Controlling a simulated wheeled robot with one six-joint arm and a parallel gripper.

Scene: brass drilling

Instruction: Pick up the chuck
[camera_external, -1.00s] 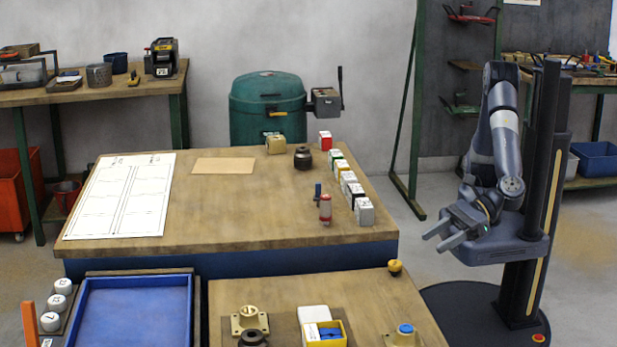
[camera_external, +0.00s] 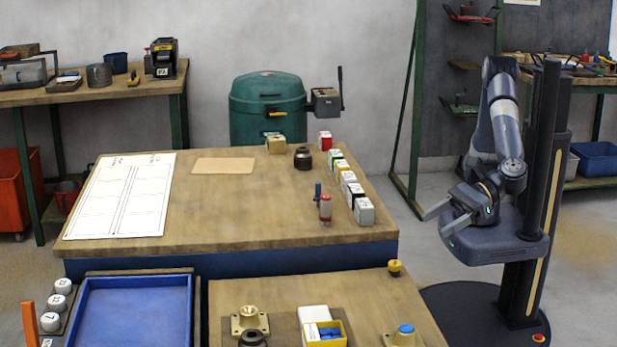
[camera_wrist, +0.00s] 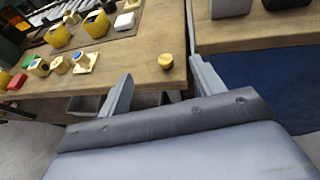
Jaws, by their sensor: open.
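A dark, stepped round part (camera_external: 303,157), which looks like the chuck, stands on the far right part of the large wooden table in the external view. Another dark ring-shaped part (camera_external: 253,339) sits at the bottom edge on the near table, cut off by the frame, so I cannot be sure which is the chuck. My gripper (camera_external: 436,221) is open and empty, in the air right of the tables and apart from both parts. In the wrist view its spread fingers (camera_wrist: 161,72) point toward a table edge with a small brass knob (camera_wrist: 166,61).
The blue tray (camera_external: 135,315) stands front left. The large table's middle is clear.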

